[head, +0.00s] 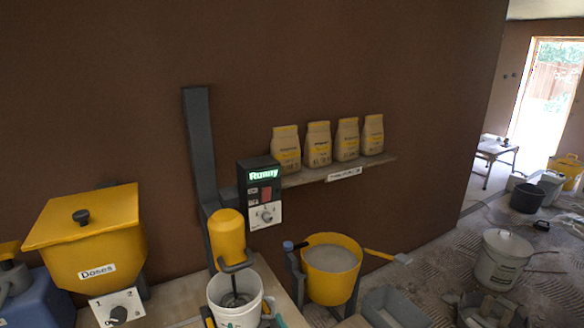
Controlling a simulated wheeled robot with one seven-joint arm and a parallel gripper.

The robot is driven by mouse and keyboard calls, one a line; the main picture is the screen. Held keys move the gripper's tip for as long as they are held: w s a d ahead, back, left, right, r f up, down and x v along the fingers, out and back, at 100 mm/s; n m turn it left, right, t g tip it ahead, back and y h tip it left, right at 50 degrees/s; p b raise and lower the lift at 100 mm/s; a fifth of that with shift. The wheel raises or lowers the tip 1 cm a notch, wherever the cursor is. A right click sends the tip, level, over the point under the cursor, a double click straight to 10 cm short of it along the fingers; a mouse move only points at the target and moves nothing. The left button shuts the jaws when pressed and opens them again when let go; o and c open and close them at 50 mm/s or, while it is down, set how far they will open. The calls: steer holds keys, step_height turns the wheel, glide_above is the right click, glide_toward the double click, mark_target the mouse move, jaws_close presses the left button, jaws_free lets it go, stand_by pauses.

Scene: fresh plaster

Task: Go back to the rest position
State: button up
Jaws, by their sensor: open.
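My gripper does not show in the head view, and no part of my arm can be made out for certain. A mixing stand with a grey post (200,140) and a yellow motor head (227,235) stands against the brown wall. Its stirrer reaches down into a white bucket (240,314) at the bottom edge. A control box (262,192) beside the post has a lit display reading "Runny", with a red patch and a knob below. A yellow bucket (331,272) of pale grey mix sits in a dark holder to the right.
A yellow hopper (85,240) labelled "Doses" and a blue container (38,300) stand at left. Several paper bags line a wall shelf (325,172). A grey tub (395,308) and lidded white bucket (500,262) are at right. Small yellow and teal items beside the mixing bucket are cut off.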

steer(key=s+d+f+m+h, duration=0.25)
steer(key=s+f, duration=0.25)
steer(key=s, duration=0.7)
steer(key=s+d+f+m+h, duration=0.15)
steer(key=s+d+f, duration=0.35)
steer(key=s, duration=0.6)
steer(key=s+d+r+h, duration=0.1)
steer(key=s+r, duration=0.1)
steer(key=s, duration=0.8)
steer(key=s+d+r+n+g+h, duration=0.1)
steer(key=s+r, duration=0.2)
steer(key=s, duration=0.8)
steer(key=shift+s+d+r, duration=0.15)
steer(key=shift+s+d, duration=0.05)
steer(key=shift+d, duration=0.05)
